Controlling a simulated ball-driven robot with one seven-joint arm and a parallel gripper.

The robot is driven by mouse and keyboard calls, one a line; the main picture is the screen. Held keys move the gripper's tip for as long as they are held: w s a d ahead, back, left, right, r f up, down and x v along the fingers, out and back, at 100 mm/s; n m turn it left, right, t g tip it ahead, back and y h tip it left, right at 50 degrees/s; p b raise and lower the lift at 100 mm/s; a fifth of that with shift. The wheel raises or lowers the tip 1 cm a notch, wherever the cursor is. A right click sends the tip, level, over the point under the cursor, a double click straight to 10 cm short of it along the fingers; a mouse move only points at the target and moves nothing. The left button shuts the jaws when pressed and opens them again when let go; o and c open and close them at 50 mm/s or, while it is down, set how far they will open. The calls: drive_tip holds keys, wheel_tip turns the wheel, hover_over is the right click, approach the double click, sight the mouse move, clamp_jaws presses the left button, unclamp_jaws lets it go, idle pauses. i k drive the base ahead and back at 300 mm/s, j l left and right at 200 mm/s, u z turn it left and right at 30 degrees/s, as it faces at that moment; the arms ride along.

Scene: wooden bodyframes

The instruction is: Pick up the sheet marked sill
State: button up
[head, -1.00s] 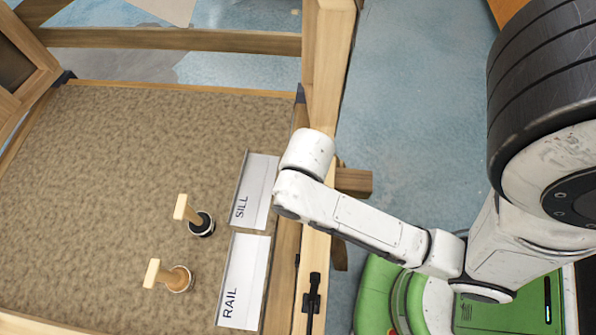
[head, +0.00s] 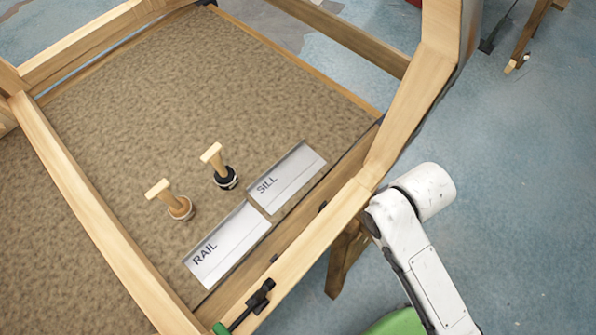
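The sheet marked SILL (head: 287,178) is a pale grey-white plate lying flat on the brown carpeted surface, near the wooden frame's right edge. The sheet marked RAIL (head: 228,245) lies just below and left of it, close to it end to end. My arm (head: 418,235) shows at the lower right, outside the wooden frame and to the right of both sheets. My gripper's fingers do not show in this view.
Two stamp-like tools with wooden handles, one with a dark base (head: 224,172) and one with a tan base (head: 176,203), stand left of the sheets. Wooden frame beams (head: 420,100) rise around the carpeted surface (head: 130,120). A black clamp (head: 258,298) sits on the front beam.

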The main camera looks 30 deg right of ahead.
sight(266, 188)
drive_tip(key=i+j+z, duration=0.15)
drive_tip(key=j, duration=0.15)
drive_tip(key=i+j+z, duration=0.15)
drive_tip(key=j, duration=0.2)
drive_tip(key=j+z, duration=0.15)
drive_tip(key=j, duration=0.2)
drive_tip(key=i+j+z, duration=0.2)
drive_tip(key=j, duration=0.15)
drive_tip(key=k, duration=0.05)
